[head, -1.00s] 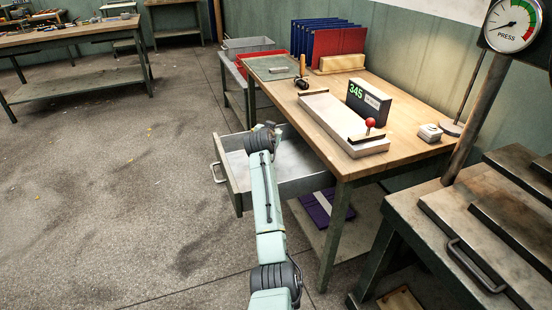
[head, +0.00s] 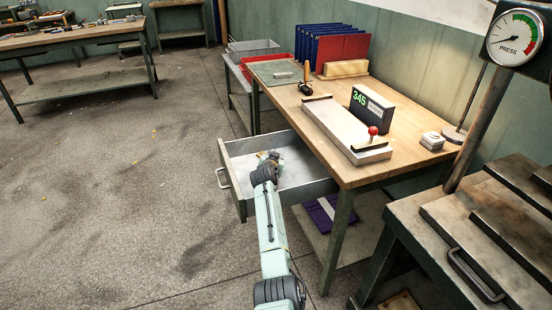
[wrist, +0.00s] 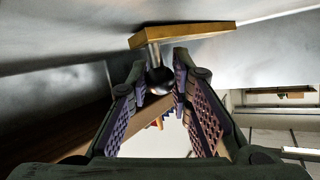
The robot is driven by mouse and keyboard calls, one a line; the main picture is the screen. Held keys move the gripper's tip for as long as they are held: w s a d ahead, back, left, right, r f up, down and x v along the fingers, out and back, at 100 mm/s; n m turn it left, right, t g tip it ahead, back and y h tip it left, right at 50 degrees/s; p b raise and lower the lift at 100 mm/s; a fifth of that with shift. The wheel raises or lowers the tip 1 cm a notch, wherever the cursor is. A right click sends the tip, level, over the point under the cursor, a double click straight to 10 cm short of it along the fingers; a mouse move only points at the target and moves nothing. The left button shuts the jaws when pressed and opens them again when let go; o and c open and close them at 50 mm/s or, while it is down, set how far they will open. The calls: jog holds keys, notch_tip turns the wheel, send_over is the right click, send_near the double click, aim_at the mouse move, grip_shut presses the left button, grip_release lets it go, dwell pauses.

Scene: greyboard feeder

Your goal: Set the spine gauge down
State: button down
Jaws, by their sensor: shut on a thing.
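The spine gauge shows in the wrist view as a brass-coloured plate (wrist: 183,34) on a short metal stem with a dark round knob (wrist: 159,80). My gripper (wrist: 161,88) is shut on it, with the purple ridged finger pads on either side of the knob. The plate is close to a grey metal surface; I cannot tell whether they touch. In the head view my gripper (head: 270,158) is down inside the open grey drawer (head: 230,150) under the workbench. The gauge is too small to make out there, and my wrist partly covers it.
On the wooden workbench (head: 350,173) stand a pale fixture with a red knob (head: 373,131), a black display reading 345 (head: 372,107) and red and blue boards (head: 345,52). A purple item (head: 320,216) lies on the shelf below. The press (head: 480,225) stands at right.

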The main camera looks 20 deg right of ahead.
jog(key=c, duration=1.5)
grip_release()
jog(key=shift+o, duration=0.2)
jog(key=shift+s+a, duration=0.1)
jog(key=shift+b+v, duration=0.55)
jog(key=shift+v, duration=3.05)
